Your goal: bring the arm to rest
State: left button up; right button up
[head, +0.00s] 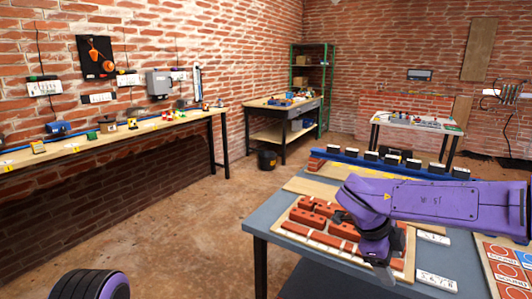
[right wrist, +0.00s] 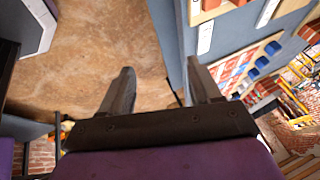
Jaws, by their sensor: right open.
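My right arm, purple, reaches in from the right in the head view. Its dark right gripper (head: 382,268) hangs low over the near side of the grey table (head: 262,222), in front of the board of bricks. In the right wrist view the two fingers of the right gripper (right wrist: 163,82) stand wide apart with nothing between them. Bare brown floor and the table's edge (right wrist: 168,40) show past the fingers. A purple part of mine is at the bottom left of the head view; my left gripper does not show.
A wooden board (head: 290,232) with several red bricks (head: 312,210) lies under my arm. White number cards (head: 436,281) and a board of red and blue labelled pieces (head: 508,262) lie right of it. A blue rail (head: 345,158) runs along the far edge. Open floor (head: 190,215) is left.

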notch_tip(320, 180, down, 19)
jog(key=d+n+t+h, duration=0.2)
jog(key=d+n+t, duration=0.1)
jog(key=n+t, duration=0.6)
jog(key=s+f+n+g+y, duration=0.1)
jog(key=s+f+n+g, duration=0.1)
jog(key=s+f, duration=0.3)
jog(key=s+f+n+g+y+p, duration=0.1)
jog(key=s+f+n, duration=0.3)
jog(key=s, duration=1)
jog(key=s+f+n+g+y, duration=0.2)
jog(key=s+f+n, duration=0.1)
jog(key=s+f, duration=0.4)
jog(key=shift+s+d+f+n+g+y, duration=0.3)
jog(key=shift+s+n, duration=0.1)
jog(key=shift+s, duration=0.85)
